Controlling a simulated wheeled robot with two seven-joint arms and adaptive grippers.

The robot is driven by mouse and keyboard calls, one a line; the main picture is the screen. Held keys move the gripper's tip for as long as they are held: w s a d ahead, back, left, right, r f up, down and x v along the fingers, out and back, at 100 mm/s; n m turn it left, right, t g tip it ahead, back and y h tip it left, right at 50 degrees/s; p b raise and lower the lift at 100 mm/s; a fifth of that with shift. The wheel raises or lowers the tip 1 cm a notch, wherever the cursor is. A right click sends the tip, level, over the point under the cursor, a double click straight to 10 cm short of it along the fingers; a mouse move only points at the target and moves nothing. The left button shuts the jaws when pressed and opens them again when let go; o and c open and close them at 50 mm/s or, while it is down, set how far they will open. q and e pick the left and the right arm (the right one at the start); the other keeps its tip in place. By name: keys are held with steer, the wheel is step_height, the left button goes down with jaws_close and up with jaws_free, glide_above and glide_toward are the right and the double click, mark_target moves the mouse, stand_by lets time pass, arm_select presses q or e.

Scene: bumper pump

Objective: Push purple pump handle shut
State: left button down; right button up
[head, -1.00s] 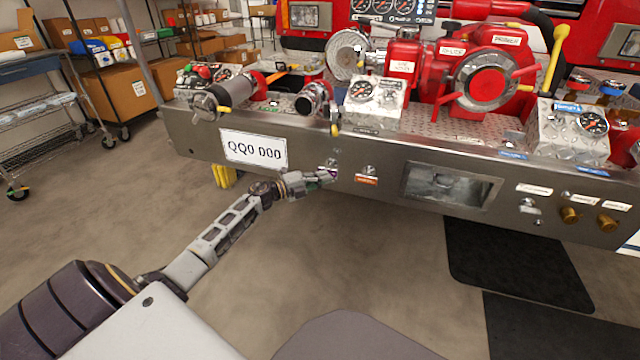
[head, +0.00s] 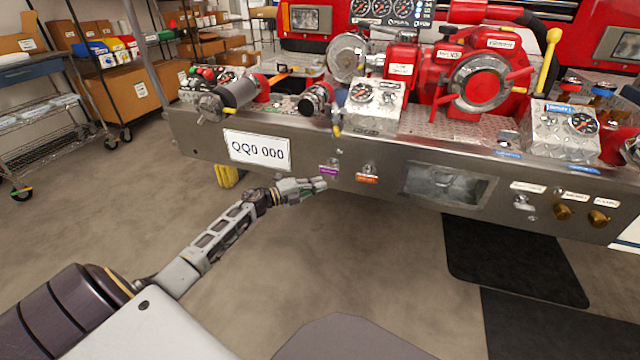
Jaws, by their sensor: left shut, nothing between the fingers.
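The purple-labelled pump handle (head: 331,163) is a small metal knob on the front face of the steel bumper (head: 400,165), to the right of the number plate. A purple label (head: 328,171) sits just under it. It looks close to the panel, but its exact depth is too small to tell. My left gripper (head: 321,185) is shut and empty, a little below and left of the purple label, and appears apart from the handle. My right gripper is not in view.
A similar knob with an orange label (head: 367,179) is just to the right. A recessed window (head: 447,186) and brass caps (head: 562,211) lie further right. The red pump (head: 480,75) and gauge boxes (head: 376,97) stand on top.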

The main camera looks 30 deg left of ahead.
arm_select(q)
steer(key=p+v, duration=0.2)
steer(key=v, duration=0.6)
steer(key=shift+s, duration=0.25)
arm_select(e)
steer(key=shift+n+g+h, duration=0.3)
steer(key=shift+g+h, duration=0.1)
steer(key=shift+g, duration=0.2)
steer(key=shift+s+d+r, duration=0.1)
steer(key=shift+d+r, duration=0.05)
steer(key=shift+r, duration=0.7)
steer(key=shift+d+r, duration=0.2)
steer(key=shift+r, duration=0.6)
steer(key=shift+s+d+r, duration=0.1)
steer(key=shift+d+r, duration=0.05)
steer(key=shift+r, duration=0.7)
arm_select(q)
steer(key=shift+a, duration=0.1)
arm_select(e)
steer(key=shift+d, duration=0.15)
